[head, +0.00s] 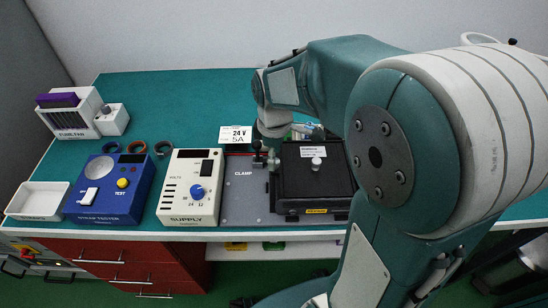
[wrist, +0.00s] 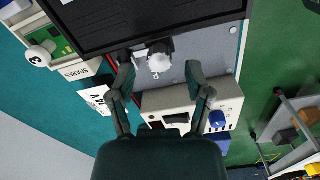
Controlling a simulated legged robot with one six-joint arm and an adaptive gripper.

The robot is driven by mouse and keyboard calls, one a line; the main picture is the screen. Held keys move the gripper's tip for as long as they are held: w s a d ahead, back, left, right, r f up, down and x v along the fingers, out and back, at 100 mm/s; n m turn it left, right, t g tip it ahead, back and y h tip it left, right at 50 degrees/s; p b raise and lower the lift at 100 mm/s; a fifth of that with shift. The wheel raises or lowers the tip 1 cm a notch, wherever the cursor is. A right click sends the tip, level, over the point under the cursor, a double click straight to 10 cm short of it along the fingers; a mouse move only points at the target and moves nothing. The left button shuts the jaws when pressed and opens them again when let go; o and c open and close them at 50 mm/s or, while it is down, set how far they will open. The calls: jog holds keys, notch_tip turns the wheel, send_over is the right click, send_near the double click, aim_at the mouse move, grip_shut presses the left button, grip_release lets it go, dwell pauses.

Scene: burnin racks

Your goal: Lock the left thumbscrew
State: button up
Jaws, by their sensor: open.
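The left thumbscrew has a pale round knob (wrist: 160,62) on a dark bracket at the edge of the black box (wrist: 120,20). In the wrist view my gripper (wrist: 160,76) is open, with one finger on each side of the knob and gaps showing. Nothing is held. In the head view the black box (head: 313,187) sits on the grey clamp plate (head: 243,200), and a grey knob (head: 272,161) shows at its left side. My gripper there is small and partly hidden below my wrist, so its fingers are hard to make out. Whether the knob is turned cannot be told.
The cream supply box (head: 190,180) with a blue knob stands left of the plate. A blue tester (head: 110,190), a white tray (head: 38,201) and a white rack (head: 80,112) stand farther left. A 24 V card (head: 235,134) stands behind. My arm covers the right side.

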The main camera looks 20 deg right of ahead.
jog(key=shift+d+f, duration=0.1)
jog(key=shift+f, duration=0.65)
grip_shut()
